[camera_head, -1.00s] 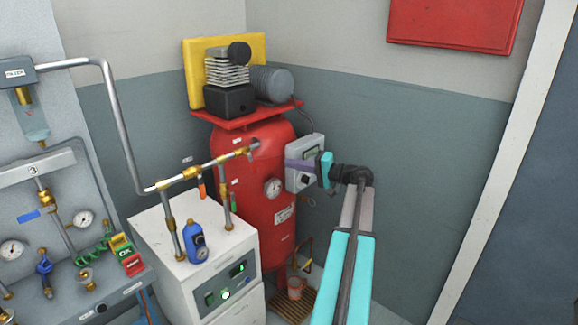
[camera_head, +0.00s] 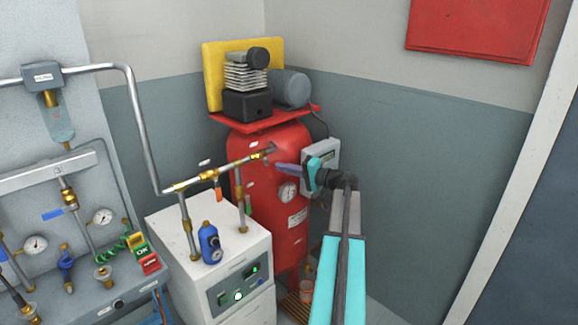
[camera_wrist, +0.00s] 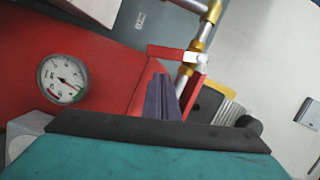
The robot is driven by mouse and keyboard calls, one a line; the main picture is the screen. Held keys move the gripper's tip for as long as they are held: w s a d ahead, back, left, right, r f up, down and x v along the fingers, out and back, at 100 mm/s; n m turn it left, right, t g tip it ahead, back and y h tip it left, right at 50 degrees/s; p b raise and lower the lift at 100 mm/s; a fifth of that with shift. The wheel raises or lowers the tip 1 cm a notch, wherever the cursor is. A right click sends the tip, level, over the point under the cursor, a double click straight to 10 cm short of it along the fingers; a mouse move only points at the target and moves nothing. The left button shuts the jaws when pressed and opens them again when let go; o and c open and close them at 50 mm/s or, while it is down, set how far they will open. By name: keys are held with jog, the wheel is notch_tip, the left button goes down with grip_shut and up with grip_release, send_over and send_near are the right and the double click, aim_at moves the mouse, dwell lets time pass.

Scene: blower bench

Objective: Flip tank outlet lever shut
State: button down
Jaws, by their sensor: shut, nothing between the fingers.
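The red tank (camera_head: 270,200) stands upright in the corner. Its outlet pipe with a brass valve (camera_head: 257,156) leaves the upper front and runs left. In the wrist view a red lever (camera_wrist: 168,52) sticks out to the left from the brass and white valve fitting (camera_wrist: 197,59), roughly across the pipe. My gripper (camera_head: 280,167) is in front of the tank, just right of and below the outlet. Its purple-grey fingers (camera_wrist: 162,98) are shut and empty, with the tips below the lever in the wrist view. Whether they touch it I cannot tell.
A pressure gauge (camera_head: 289,192) and a grey control box (camera_head: 325,155) are close to my gripper. The compressor (camera_head: 247,85) sits on top of the tank. A white dryer cabinet (camera_head: 232,270) with a blue bottle (camera_head: 209,243) stands left. Open floor and wall lie right.

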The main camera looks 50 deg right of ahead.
jog(key=shift+a+f, duration=0.2)
jog(key=shift+a, duration=0.65)
jog(key=shift+w, duration=0.1)
